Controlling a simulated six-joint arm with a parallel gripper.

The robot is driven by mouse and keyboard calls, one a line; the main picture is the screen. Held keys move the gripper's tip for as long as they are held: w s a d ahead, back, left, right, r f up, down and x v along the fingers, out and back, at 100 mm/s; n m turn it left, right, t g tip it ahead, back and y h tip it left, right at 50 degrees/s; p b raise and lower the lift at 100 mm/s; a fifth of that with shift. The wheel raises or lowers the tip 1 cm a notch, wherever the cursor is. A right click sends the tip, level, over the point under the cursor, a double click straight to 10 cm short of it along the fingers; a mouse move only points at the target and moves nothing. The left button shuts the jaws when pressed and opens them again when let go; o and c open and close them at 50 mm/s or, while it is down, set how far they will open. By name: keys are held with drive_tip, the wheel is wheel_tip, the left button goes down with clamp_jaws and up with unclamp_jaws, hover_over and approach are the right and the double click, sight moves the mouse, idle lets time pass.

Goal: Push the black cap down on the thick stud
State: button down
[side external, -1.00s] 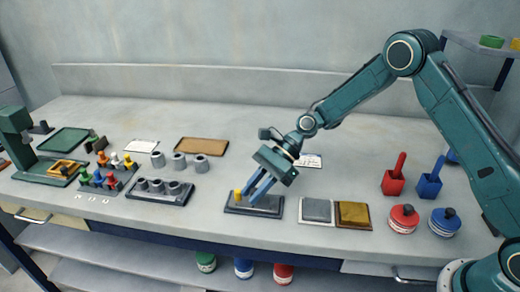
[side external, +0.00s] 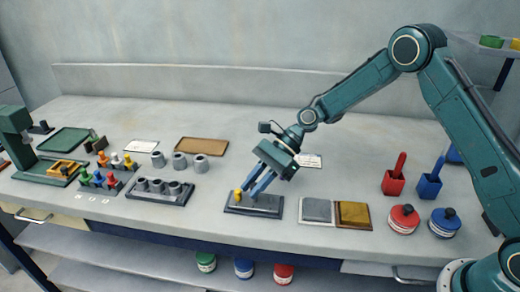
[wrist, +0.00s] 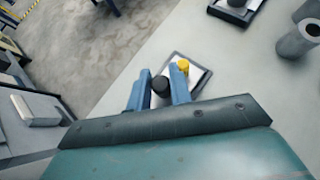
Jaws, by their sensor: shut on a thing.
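The black cap (wrist: 160,85) shows between my two blue fingers in the wrist view. My gripper (side external: 255,190) is shut on it, over the dark rack (side external: 270,210) at the front of the bench. The rack also shows in the wrist view (wrist: 205,82), with a pale top face. A yellow cap (side external: 237,195) stands at the rack's left end, beside my fingers; it also shows in the wrist view (wrist: 184,64). The thick stud is not visible; my fingers and the cap hide what is under them. I cannot tell whether the cap touches a stud.
A grey pad (side external: 317,210) and a mustard pad (side external: 353,214) lie right of the rack. A dark rack with grey cylinders (side external: 160,188) stands to the left, with loose grey cylinders (side external: 180,161) behind it.

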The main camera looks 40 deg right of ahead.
drive_tip(key=shift+n+g, duration=0.4)
idle(1.1)
drive_tip(key=shift+f, duration=1.25)
idle(0.4)
drive_tip(key=c, duration=1.2)
unclamp_jaws()
drive_tip(key=shift+w+r, duration=0.1)
drive_tip(key=shift+r, duration=0.05)
